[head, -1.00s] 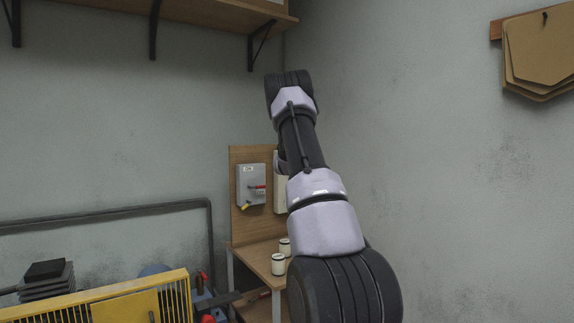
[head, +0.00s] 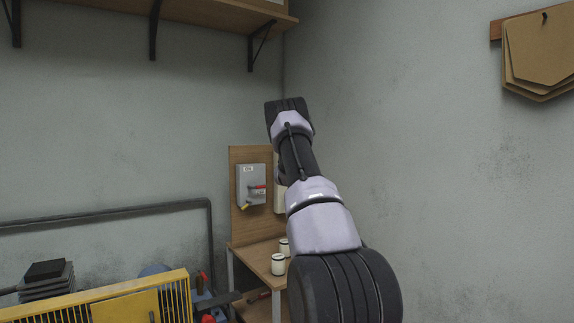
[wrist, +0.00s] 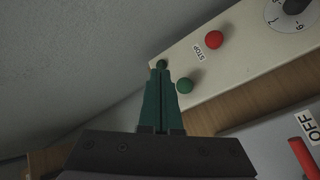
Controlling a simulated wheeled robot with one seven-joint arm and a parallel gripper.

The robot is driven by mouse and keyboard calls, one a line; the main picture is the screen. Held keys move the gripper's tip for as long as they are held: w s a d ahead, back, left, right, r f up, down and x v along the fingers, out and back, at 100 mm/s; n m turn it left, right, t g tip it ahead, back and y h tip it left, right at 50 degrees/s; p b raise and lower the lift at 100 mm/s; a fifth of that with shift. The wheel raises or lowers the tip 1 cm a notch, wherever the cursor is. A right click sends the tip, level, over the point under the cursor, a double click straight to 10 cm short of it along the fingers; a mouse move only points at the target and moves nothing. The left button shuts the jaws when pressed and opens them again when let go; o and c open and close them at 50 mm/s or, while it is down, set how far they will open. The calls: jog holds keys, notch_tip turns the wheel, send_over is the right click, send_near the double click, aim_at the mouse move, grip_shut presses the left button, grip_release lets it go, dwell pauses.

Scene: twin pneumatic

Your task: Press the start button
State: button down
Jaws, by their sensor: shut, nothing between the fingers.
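In the wrist view, a cream control box (wrist: 238,57) has a red button (wrist: 213,40) by a STOP label. A round green button (wrist: 184,85) sits beside it, its label not visible. My gripper (wrist: 161,70) has green fingers, shut and empty. Its tips are just left of the green button in the picture, over or near the box's edge. In the head view my arm hides most of the control box (head: 279,192) and all of my gripper.
White cups (head: 278,264) stand on the small table (head: 256,256) below. A yellow guard (head: 130,295) is at lower left. A black dial (wrist: 294,5) is on the box.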

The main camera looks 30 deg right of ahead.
jog(key=w, duration=0.6)
jog(key=shift+w, duration=0.15)
dwell(1.9)
jog(key=shift+w, duration=0.35)
jog(key=shift+w+a, duration=0.1)
jog(key=shift+w, duration=0.4)
dwell(0.6)
dwell(0.3)
jog(key=shift+s, duration=0.95)
jog(key=shift+s, duration=0.1)
jog(key=shift+s, duration=2.4)
